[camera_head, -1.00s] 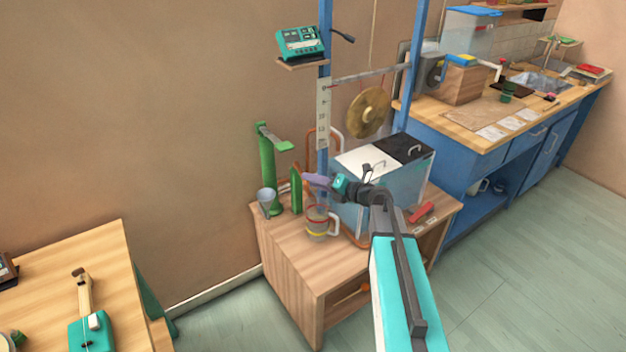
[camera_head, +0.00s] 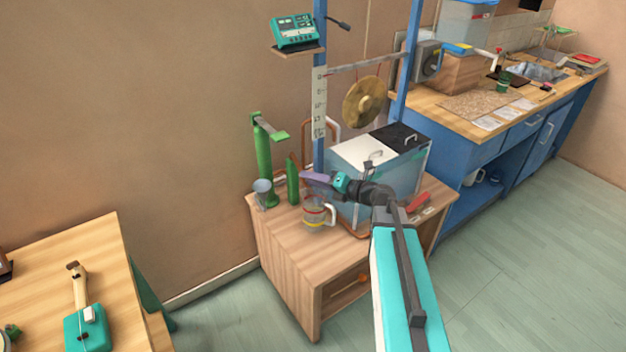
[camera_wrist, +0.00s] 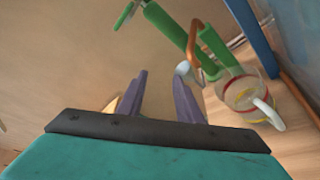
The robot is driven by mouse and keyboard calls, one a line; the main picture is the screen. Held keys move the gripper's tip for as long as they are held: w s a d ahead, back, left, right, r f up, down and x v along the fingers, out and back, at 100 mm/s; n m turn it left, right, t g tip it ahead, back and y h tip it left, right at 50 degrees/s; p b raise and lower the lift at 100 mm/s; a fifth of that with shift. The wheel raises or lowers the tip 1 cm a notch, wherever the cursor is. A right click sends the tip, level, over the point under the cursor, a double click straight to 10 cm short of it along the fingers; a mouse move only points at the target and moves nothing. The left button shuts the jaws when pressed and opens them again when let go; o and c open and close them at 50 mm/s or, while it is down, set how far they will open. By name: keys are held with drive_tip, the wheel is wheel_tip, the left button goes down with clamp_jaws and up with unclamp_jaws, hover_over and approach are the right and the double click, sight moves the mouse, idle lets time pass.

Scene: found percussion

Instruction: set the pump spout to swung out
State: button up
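The green pump (camera_head: 263,155) stands upright at the back left corner of the wooden cabinet, with a flat green arm (camera_head: 270,130) at its top. A shorter upright green piece (camera_head: 293,182) is beside it; I cannot tell whether this is the spout. In the wrist view the pump (camera_wrist: 165,22) leans across the top, with a rounded green part (camera_wrist: 214,44) near a copper-coloured pipe (camera_wrist: 191,42). My gripper (camera_head: 306,177), with purple fingers, is just right of the short green piece in the head view. In the wrist view my gripper (camera_wrist: 160,80) is open, with nothing between its fingers.
A grey cup (camera_head: 262,188) stands by the pump base. A clear jug (camera_head: 315,212) with coloured bands and a white handle is below my gripper.

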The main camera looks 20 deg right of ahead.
drive_tip(key=shift+w, duration=0.15)
drive_tip(key=c, duration=0.7)
drive_tip(key=shift+w+r+m+t, duration=0.2)
drive_tip(key=shift+m+t, duration=0.1)
drive_tip(key=shift+m, duration=0.1)
clamp_jaws()
drive_tip(key=w+d+m+t+h, duration=0.45)
drive_tip(key=d+m+h, duration=0.25)
drive_tip(key=m+h, duration=0.45)
drive_tip(key=s+d+f+m+g+h, duration=0.25)
drive_tip(key=s+f+m+g, duration=0.4)
drive_tip(key=f+m, duration=0.6)
drive_tip(key=s+a+f+m+g+y, duration=0.1)
drive_tip(key=s+a+f+m+g, duration=0.1)
drive_tip(key=s+a+f+g, duration=0.45)
drive_tip(key=s+a+f+m+g+y, duration=0.1)
drive_tip(key=s+a+f+m, duration=0.15)
drive_tip(key=s+f, duration=0.45)
drive_tip(key=s+a+f+m+g+y, duration=0.2)
drive_tip(key=s+a+f+g, duration=0.25)
drive_tip(key=s, duration=0.55)
drive_tip(key=s+a+f+g, duration=0.1)
drive_tip(key=s+f, duration=0.4)
drive_tip(key=s, duration=0.6)
drive_tip(key=s+a+f+g, duration=0.1)
drive_tip(key=s+f+g, duration=0.2)
drive_tip(key=s+f, duration=0.3)
drive_tip(key=s, duration=0.5)
drive_tip(key=shift+s+a+f+g, duration=0.3)
